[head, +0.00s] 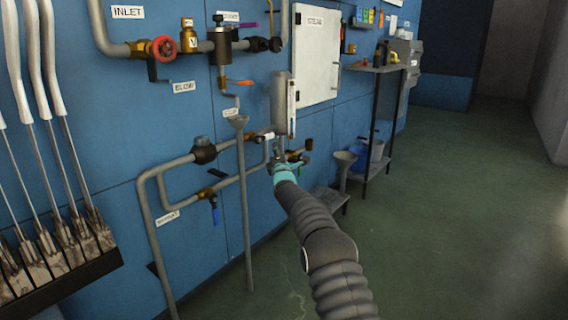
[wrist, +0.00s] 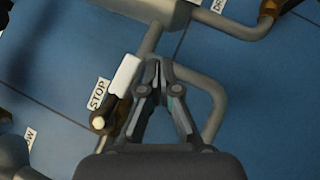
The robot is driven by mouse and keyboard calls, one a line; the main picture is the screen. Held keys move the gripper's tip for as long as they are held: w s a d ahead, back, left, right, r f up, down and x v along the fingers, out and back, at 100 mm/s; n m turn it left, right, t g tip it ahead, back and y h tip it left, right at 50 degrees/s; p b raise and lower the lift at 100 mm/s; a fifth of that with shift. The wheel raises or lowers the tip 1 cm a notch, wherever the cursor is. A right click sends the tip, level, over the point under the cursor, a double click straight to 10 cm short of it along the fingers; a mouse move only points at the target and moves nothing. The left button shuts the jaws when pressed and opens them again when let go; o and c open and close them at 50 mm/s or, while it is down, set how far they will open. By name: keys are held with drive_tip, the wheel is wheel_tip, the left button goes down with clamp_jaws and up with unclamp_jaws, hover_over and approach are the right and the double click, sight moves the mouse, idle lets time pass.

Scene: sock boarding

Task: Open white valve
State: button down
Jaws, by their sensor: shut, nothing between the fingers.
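The white valve handle (wrist: 128,76) shows in the wrist view just left of my fingertips, on a brass valve body (wrist: 115,116) beside a STOP label (wrist: 97,94). In the head view the small white handle (head: 267,136) is on the pipework right of the lower STOP label (head: 230,113). My gripper (wrist: 158,68) is shut and empty, its fingertips right beside the handle, in front of a grey pipe. I cannot tell whether a finger touches the handle. In the head view my gripper (head: 279,160) is small and partly hides the pipes.
A blue-handled valve (head: 213,212) is lower left, and a red handwheel (head: 164,48) upper left. A white cabinet (head: 317,55) hangs above. A shelf rack (head: 375,110) stands right; the floor at right is clear.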

drive_tip(key=s+d+f, duration=0.3)
drive_tip(key=d+f, duration=0.1)
drive_tip(key=f, duration=0.2)
drive_tip(key=shift+s+d, duration=0.35)
